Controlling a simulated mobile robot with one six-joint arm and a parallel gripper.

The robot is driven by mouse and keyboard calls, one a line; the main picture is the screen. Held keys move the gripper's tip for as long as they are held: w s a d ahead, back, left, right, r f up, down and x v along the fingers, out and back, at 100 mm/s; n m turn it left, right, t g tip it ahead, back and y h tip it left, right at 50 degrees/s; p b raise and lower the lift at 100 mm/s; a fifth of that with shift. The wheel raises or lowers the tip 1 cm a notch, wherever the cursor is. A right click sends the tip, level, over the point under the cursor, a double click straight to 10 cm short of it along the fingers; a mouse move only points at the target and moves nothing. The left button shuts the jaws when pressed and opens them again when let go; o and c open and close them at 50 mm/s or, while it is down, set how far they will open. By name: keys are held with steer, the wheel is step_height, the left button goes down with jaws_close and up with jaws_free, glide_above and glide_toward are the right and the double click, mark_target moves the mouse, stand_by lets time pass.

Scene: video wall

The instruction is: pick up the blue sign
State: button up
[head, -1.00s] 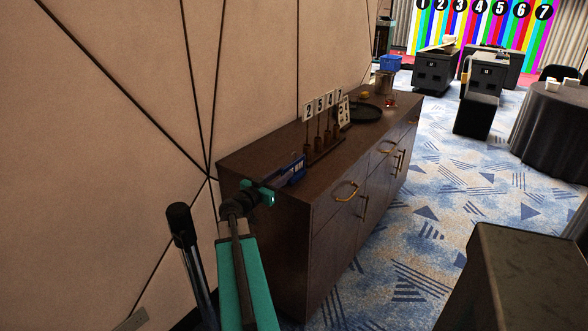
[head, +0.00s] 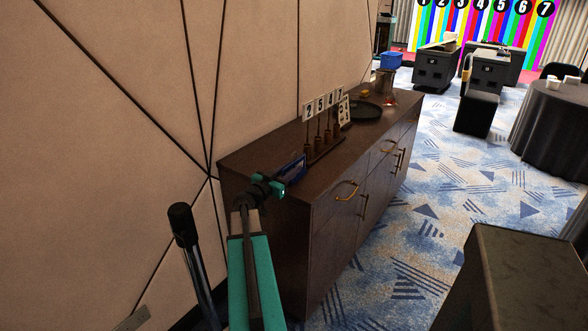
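The blue sign (head: 295,170) is at the near left end of the dark wooden cabinet, a small blue panel with pale lettering that is too small to read here. It is seen at a steep angle. My gripper (head: 274,184) is right at the sign's near edge, with its teal fingers apart. The gripper and wrist cover the sign's near lower part, so I cannot tell whether the fingers touch it.
The cabinet (head: 330,205) stands along the panelled wall. Behind the sign are a stand with number cards (head: 322,135) and a dark round tray (head: 366,111). A dark box (head: 525,270) is at the lower right. Patterned carpet lies open between.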

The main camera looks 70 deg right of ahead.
mark_target(296, 165)
steer(key=shift+p+x, duration=0.6)
steer(key=shift+x, duration=1.3)
steer(key=shift+a, duration=0.1)
jaws_close()
